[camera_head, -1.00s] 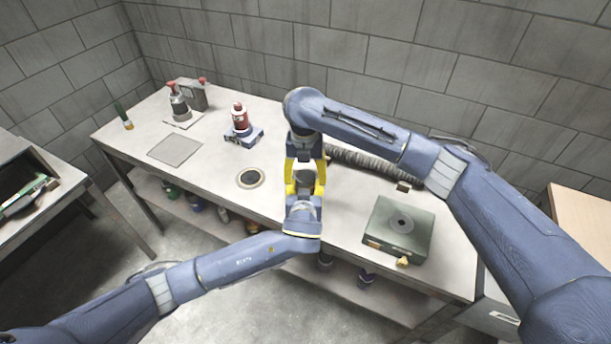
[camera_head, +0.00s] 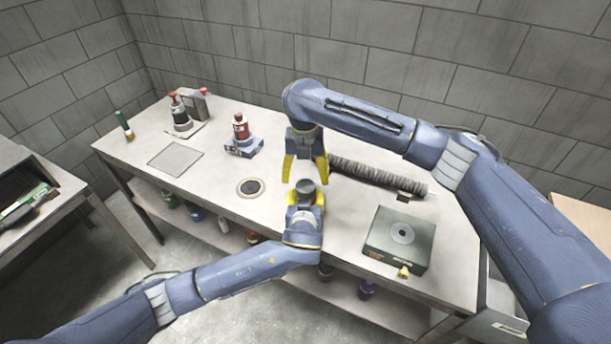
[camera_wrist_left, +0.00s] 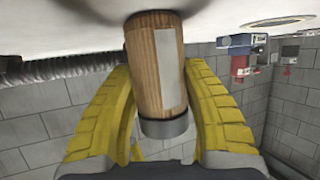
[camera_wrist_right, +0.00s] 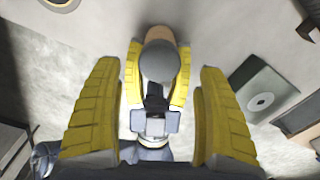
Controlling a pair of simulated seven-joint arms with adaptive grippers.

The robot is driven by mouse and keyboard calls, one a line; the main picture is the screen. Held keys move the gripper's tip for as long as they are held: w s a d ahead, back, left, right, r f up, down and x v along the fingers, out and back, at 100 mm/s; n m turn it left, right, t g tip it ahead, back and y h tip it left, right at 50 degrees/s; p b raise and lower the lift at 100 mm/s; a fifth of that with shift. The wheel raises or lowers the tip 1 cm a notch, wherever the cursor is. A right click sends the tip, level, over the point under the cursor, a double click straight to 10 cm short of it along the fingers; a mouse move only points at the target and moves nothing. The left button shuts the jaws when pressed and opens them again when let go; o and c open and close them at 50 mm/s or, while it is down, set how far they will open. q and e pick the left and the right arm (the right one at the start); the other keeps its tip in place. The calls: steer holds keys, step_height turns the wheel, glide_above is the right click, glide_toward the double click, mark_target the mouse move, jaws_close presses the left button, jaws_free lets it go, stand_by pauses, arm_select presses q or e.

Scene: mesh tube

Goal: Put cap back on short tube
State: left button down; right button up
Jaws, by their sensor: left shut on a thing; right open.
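The short tube is a brown wooden-looking cylinder with a pale label; its body (camera_wrist_left: 157,66) shows in the left wrist view. My left gripper (camera_head: 306,202) is shut around it, one yellow finger on each side, and holds it above the table's front edge. A grey cap (camera_head: 306,186) sits on its upper end; the cap also shows in the right wrist view (camera_wrist_right: 160,62). My right gripper (camera_head: 306,172) is open and empty, just above and apart from the cap.
A ridged dark hose (camera_head: 375,177) lies behind on the table. A green-grey box (camera_head: 400,236) stands at right. A round ringed disc (camera_head: 250,187) and a flat square plate (camera_head: 175,158) lie left. A red bottle (camera_head: 241,127) stands on a blue base. The table's middle is mostly clear.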

steer(key=o, duration=0.4)
steer(key=shift+r, duration=0.15)
step_height(320, 180, up, 12)
stand_by(0.6)
steer(key=shift+a, duration=0.1)
arm_select(q)
steer(key=c, duration=0.6)
jaws_free()
steer(key=shift+s, duration=0.1)
steer(key=v, duration=1.1)
steer(key=shift+s+a+r, duration=0.1)
steer(key=shift+s+r, duration=0.15)
steer(key=shift+s, duration=0.1)
